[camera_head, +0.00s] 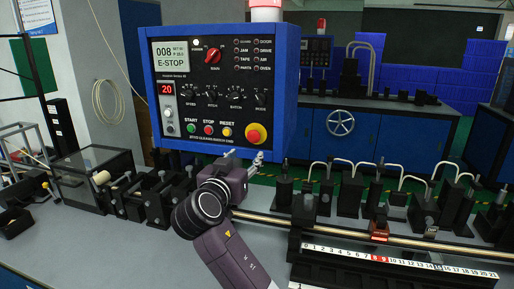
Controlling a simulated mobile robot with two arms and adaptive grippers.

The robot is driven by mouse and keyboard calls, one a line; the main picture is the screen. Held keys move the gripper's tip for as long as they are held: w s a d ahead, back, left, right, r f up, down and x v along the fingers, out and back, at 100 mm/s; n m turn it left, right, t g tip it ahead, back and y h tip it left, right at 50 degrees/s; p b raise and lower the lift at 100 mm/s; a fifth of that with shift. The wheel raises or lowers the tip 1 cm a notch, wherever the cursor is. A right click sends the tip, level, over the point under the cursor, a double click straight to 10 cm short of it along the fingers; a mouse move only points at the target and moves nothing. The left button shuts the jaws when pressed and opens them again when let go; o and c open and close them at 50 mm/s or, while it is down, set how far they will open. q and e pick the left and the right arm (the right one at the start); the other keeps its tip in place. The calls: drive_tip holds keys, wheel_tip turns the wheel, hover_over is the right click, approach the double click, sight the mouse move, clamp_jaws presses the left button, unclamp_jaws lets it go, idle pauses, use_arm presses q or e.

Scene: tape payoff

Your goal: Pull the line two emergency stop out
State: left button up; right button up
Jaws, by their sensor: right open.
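A blue control box with a black panel (208,98) hangs in the middle of the head view. Its screen (171,54) reads "008" and "E-STOP". A red mushroom-shaped emergency stop button (253,134) on a yellow collar sits at the panel's lower right. I cannot read a line two label on it. My right gripper (244,158) is open, just below the button and the box's lower edge, with its fingertips pointing up. I see nothing between its fingers. Whether a fingertip touches the box I cannot tell. My left gripper is not in view.
Green, red and yellow buttons (227,132) sit left of the emergency stop. A bench with a metal rod, black fixtures and a ruler strip (390,262) lies below. A second blue cabinet (375,138) with its own panel (317,47) stands behind.

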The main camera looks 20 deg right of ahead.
sight(253, 137)
drive_tip(key=shift+h, duration=0.3)
drive_tip(key=w+d+r+p, duration=0.1)
drive_tip(key=w+d+r, duration=0.1)
drive_tip(key=w, duration=0.1)
drive_tip(key=w+d+r+p, duration=0.1)
drive_tip(key=w, duration=0.1)
drive_tip(key=shift+w+d+p, duration=0.15)
drive_tip(key=shift+w+p, duration=0.1)
drive_tip(key=shift+p, duration=0.05)
drive_tip(key=shift+w+d+f, duration=0.1)
drive_tip(key=shift+w+d, duration=0.05)
drive_tip(key=shift+w, duration=0.1)
drive_tip(key=shift+w+d, duration=0.1)
drive_tip(key=shift+w, duration=0.05)
drive_tip(key=c, duration=0.8)
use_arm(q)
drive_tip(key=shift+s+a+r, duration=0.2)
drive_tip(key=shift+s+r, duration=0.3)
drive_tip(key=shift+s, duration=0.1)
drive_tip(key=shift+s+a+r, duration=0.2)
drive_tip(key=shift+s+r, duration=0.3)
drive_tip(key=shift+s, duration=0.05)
use_arm(e)
drive_tip(key=shift+f, duration=0.1)
clamp_jaws()
